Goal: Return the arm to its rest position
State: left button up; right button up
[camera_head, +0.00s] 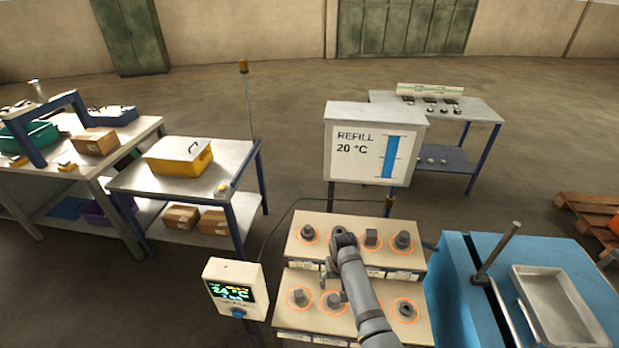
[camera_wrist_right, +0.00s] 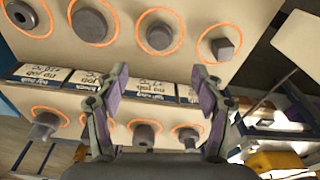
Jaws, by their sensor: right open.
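My right arm reaches in from the bottom of the head view, over the furnace block (camera_head: 290,318) with its two stepped tiers. My right gripper (camera_head: 328,276) hangs above the block, small and partly hidden by my arm. In the right wrist view the right gripper (camera_wrist_right: 160,82) is open, with nothing between its fingers. Dark billets sit in orange-ringed places, such as a billet on the back tier (camera_head: 403,240) and one on the front tier (camera_head: 297,297). The wrist view shows both rows, including a square billet (camera_wrist_right: 222,48). My left gripper is not in view.
A REFILL 20 °C panel (camera_head: 345,155) stands behind the block. A display box (camera_head: 235,288) stands at its left, a blue bench with a metal tray (camera_head: 525,275) at its right. A table with a yellow box (camera_head: 180,160) is further left. Open floor lies behind.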

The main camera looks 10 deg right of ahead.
jog(key=s+d+r+n+t, duration=0.1)
jog(key=s+d+r, duration=0.25)
jog(key=s, duration=0.45)
jog(key=s+d+r+t, duration=0.1)
jog(key=s+d+r, duration=0.1)
jog(key=s+r, duration=0.35)
jog(key=s+d+r+n, duration=0.1)
jog(key=s+d+r, duration=0.2)
jog(key=s, duration=0.7)
notch_tip(320, 180, down, 35)
jog(key=s+d+g+b, duration=0.1)
jog(key=s+d+b, duration=0.15)
jog(key=b, duration=0.55)
pick_arm(q)
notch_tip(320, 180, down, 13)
jog(key=b, duration=0.5)
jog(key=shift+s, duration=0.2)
pick_arm(e)
jog(key=s+d+f+g, duration=0.1)
jog(key=s+f, duration=1.6)
jog(key=f, duration=0.4)
jog(key=shift+s+d+h, duration=0.15)
jog(key=shift+s+h, duration=0.15)
jog(key=shift+s, duration=0.05)
jog(key=shift+f, duration=0.1)
